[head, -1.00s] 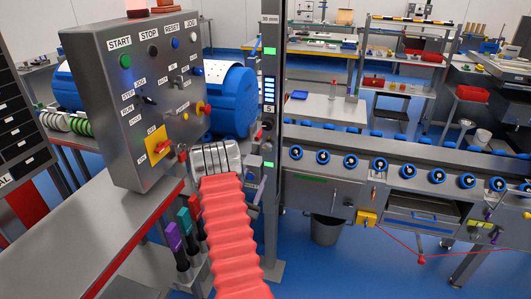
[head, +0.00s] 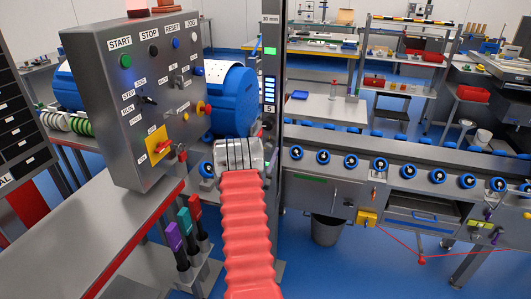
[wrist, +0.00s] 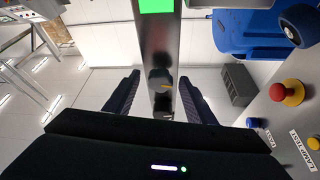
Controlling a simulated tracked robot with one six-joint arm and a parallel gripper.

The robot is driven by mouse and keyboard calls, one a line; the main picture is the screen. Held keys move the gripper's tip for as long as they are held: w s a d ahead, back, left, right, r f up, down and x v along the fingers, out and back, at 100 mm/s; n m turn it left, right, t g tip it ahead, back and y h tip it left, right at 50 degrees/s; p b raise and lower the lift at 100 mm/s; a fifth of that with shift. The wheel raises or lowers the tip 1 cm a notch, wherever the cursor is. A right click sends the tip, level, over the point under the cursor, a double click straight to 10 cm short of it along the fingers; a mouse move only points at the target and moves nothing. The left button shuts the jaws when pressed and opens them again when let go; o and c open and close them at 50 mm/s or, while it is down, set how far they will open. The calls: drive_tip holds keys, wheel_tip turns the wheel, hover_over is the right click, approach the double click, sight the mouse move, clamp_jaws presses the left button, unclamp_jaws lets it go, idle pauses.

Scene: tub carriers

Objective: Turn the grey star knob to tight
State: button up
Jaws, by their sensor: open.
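My gripper (wrist: 160,78) is open in the wrist view, with one dark finger on each side of a grey steel post (wrist: 158,40). Blurred dark shapes show on the post between the fingers; I cannot tell whether they are the grey star knob or reflections. Nothing is visibly held. In the head view the post (head: 270,50) stands upright with green marks and a "30 mm" label. My red-sleeved arm reaches toward it from below, and its grey end hides the fingers. I cannot make out the star knob clearly in the head view.
A control box (head: 110,90) with labelled buttons stands left of the post. A red and yellow button (wrist: 287,92) is close on the right in the wrist view. A blue drum (head: 232,100) is behind. A conveyor (head: 330,170) with blue rollers runs right.

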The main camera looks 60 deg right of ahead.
drive_tip(key=shift+d, duration=0.1)
drive_tip(key=shift+c, duration=0.3)
drive_tip(key=c, duration=1)
